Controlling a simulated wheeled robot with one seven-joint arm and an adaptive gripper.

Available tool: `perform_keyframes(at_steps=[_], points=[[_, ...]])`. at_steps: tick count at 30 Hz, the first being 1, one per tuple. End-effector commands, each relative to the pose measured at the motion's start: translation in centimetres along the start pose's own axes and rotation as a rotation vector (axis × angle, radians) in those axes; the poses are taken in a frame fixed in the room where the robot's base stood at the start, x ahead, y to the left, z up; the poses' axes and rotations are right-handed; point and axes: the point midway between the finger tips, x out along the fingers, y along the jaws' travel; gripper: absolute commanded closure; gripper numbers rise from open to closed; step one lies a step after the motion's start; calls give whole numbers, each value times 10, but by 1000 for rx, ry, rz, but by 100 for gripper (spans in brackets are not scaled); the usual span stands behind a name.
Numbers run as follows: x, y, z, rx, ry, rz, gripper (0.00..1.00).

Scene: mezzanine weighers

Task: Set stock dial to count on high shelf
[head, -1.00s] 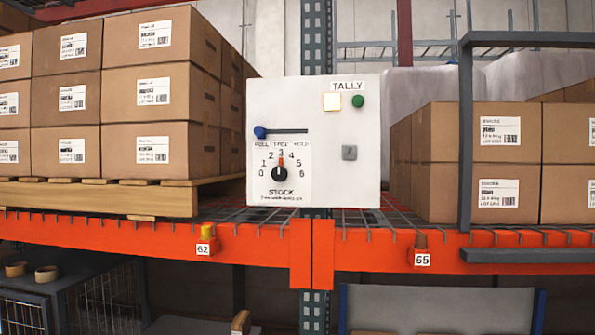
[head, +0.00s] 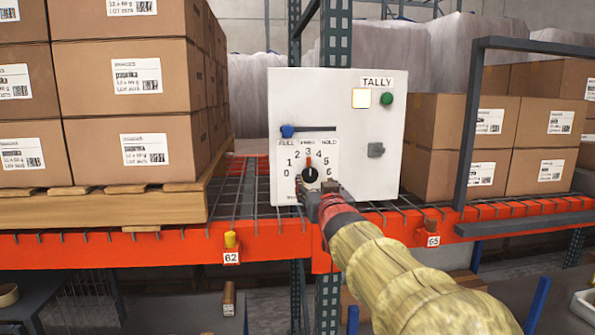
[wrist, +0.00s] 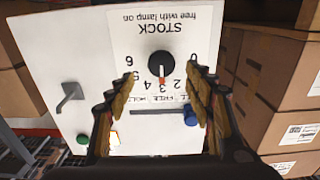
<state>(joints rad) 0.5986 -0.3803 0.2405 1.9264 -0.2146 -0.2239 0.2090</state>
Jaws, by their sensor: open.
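The stock dial (head: 310,173) is a round black knob with a red pointer, low on a white tally box (head: 345,190). Its scale runs from 0 to 6, and the pointer stands at 3. In the wrist view the dial (wrist: 160,64) appears upside down, with the words "STOCK, free with lamp on". My gripper (wrist: 160,84) is open, its two padded fingers on either side of the dial's line; whether they touch it I cannot tell. In the head view my gripper (head: 318,196) is just below the dial and hides part of the lower scale.
The box has a blue slider knob (head: 287,131) at its slot's left end, a pale yellow-edged lamp (head: 361,98), a green button (head: 386,98) and a grey lever (head: 376,149). Stacked cartons flank it left (head: 125,75) and right (head: 470,130). An orange beam (head: 150,247) runs below.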

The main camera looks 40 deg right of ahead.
Motion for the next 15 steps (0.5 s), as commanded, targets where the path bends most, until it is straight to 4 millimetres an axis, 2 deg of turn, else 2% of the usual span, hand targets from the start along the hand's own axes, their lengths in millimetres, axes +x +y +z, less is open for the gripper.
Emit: perform_keyframes(at_steps=[9,15], points=[[47,-1,1,1,-4,-1,47],[64,-1,1,1,-3,-1,47]])
